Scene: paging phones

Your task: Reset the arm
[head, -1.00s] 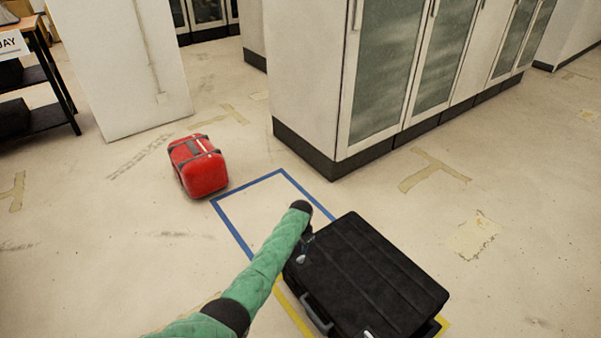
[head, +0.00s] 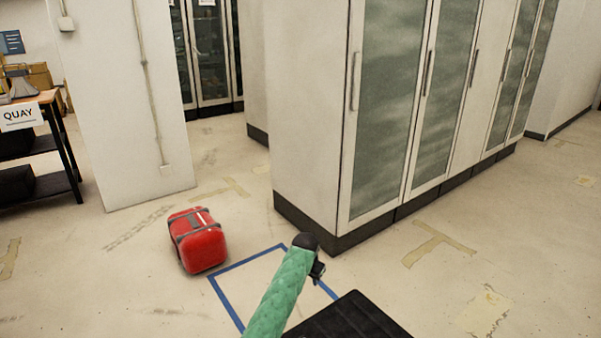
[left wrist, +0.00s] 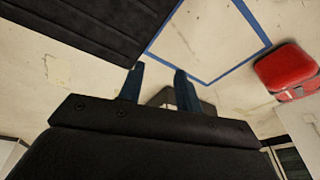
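My left arm, in a green sleeve, reaches up from the bottom of the head view. Its gripper (head: 316,268) is small there and partly hidden behind the dark wrist. In the left wrist view the two blue fingers (left wrist: 160,86) stand apart with nothing held between them. My right arm and gripper are not in view.
A black case (head: 352,318) lies at the bottom, close to my left arm. A red case (head: 200,243) stands on the floor beside a blue tape outline (head: 228,302). Tall glass-door cabinets (head: 392,110) stand behind. A table with a QUAY sign (head: 20,115) is at left.

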